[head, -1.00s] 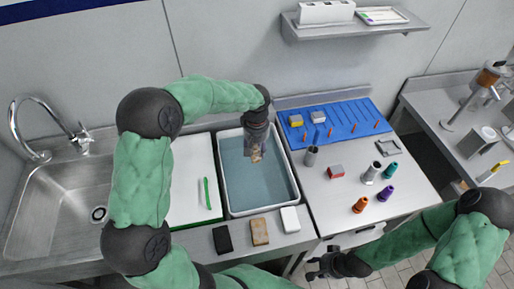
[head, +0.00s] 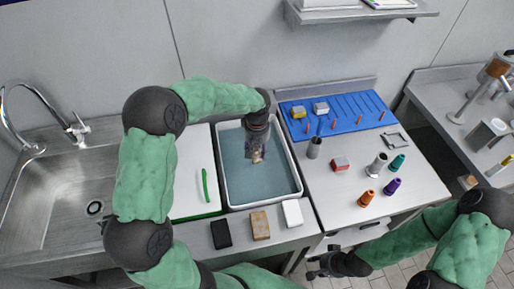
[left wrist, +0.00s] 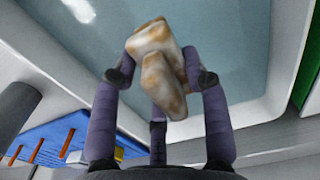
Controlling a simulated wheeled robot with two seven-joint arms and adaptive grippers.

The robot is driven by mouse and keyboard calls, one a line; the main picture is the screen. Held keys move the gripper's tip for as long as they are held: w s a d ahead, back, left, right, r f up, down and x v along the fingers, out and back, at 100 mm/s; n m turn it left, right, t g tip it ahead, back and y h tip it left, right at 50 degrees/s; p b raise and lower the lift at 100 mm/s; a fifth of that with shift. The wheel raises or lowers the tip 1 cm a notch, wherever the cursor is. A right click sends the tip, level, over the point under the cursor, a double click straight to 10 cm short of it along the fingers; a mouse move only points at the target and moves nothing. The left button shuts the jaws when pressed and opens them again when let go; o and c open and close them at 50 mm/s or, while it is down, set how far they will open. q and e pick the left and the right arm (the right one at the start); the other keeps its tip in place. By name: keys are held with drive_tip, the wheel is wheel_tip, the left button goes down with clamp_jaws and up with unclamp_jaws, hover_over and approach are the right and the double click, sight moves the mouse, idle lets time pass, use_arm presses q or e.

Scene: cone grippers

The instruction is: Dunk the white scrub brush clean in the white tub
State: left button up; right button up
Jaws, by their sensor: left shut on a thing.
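The scrub brush (head: 257,157) is white with brown dirty patches, clearest in the left wrist view (left wrist: 158,60). My left gripper (head: 257,149) is shut on it and points down over the white tub (head: 228,207). The tub holds blue-grey water (head: 236,178), which also shows behind the brush in the left wrist view. I cannot tell whether the brush touches the water. My right gripper (head: 320,267) is empty and looks open, off the front edge of the counter at the lower right.
A white board with a green strip (head: 205,185) and a sink (head: 55,200) lie left of the tub. Black (head: 221,234), tan (head: 260,225) and white (head: 292,212) blocks lie in front. A blue rack (head: 345,112) and several cones stand to the right.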

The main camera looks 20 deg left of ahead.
use_arm(q)
drive_tip(key=shift+f+b, duration=2.45)
drive_tip(key=shift+f, duration=1.35)
drive_tip(key=shift+r+p, duration=4.65)
drive_tip(key=shift+r, duration=2)
drive_tip(key=shift+r+p, duration=1.4)
drive_tip(key=shift+r, duration=0.6)
